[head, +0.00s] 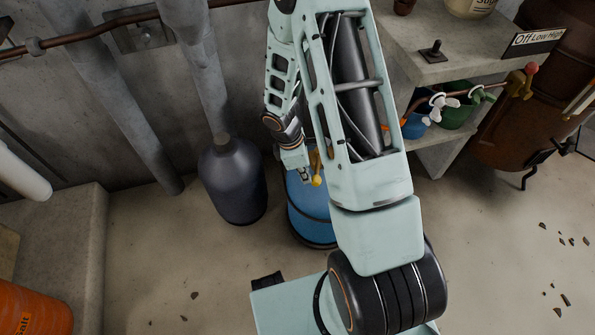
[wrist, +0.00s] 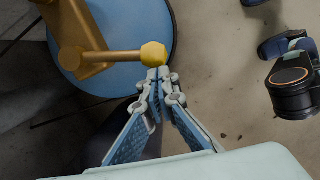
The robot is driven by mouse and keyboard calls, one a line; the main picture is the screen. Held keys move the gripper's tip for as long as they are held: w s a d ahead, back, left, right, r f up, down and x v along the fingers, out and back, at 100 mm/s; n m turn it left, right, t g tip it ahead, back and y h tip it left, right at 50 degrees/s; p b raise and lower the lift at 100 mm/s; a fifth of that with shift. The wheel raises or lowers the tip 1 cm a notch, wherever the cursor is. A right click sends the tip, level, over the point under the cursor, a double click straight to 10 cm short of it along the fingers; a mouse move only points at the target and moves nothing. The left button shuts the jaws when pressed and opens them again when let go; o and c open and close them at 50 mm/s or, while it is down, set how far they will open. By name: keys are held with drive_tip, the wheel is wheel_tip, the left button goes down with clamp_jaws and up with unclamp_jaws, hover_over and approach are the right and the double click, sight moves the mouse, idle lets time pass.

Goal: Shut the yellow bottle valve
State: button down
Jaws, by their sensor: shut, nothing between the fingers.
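The yellow valve (head: 317,181) shows partly beside my arm in the head view, at the top of a blue bottle (head: 310,222). In the wrist view the yellow valve (wrist: 97,57) has a thick body at the left and a handle reaching right to a faceted knob. The blue bottle's top (wrist: 128,18) lies below it. My gripper (wrist: 159,73) is shut and empty. Its fingertips are right at the knob's lower edge; I cannot tell if they touch it. In the head view my gripper (head: 304,174) is just left of the valve. My arm hides part of the bottle.
A dark grey bottle (head: 233,181) stands left of the blue one, under a pipe. A concrete shelf (head: 440,62) with blue and green containers stands at the right. A concrete ledge (head: 62,235) is at the left. Debris is scattered on the floor at the right.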

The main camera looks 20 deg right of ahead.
drive_tip(key=d+n, duration=0.1)
drive_tip(key=s+d+n, duration=0.1)
drive_tip(key=shift+s+d+n+t+b, duration=0.25)
drive_tip(key=shift+s+n+t+b, duration=0.05)
drive_tip(key=shift+b, duration=0.1)
drive_tip(key=shift+s+d+n+b, duration=0.25)
drive_tip(key=shift+d+n, duration=0.2)
drive_tip(key=shift+d, duration=0.35)
drive_tip(key=shift+s+d+n+b, duration=0.1)
drive_tip(key=shift+s+d+n, duration=0.1)
drive_tip(key=shift+d+n, duration=0.45)
drive_tip(key=shift+d, duration=0.15)
drive_tip(key=a+r+p, duration=0.1)
drive_tip(key=a, duration=0.1)
drive_tip(key=s+a+r+p, duration=0.1)
drive_tip(key=a, duration=0.1)
drive_tip(key=shift+s+r, duration=0.1)
drive_tip(key=shift+r, duration=0.1)
drive_tip(key=p+v, duration=0.3)
drive_tip(key=v, duration=0.5)
drive_tip(key=shift+s+r, duration=0.2)
drive_tip(key=shift+s, duration=0.1)
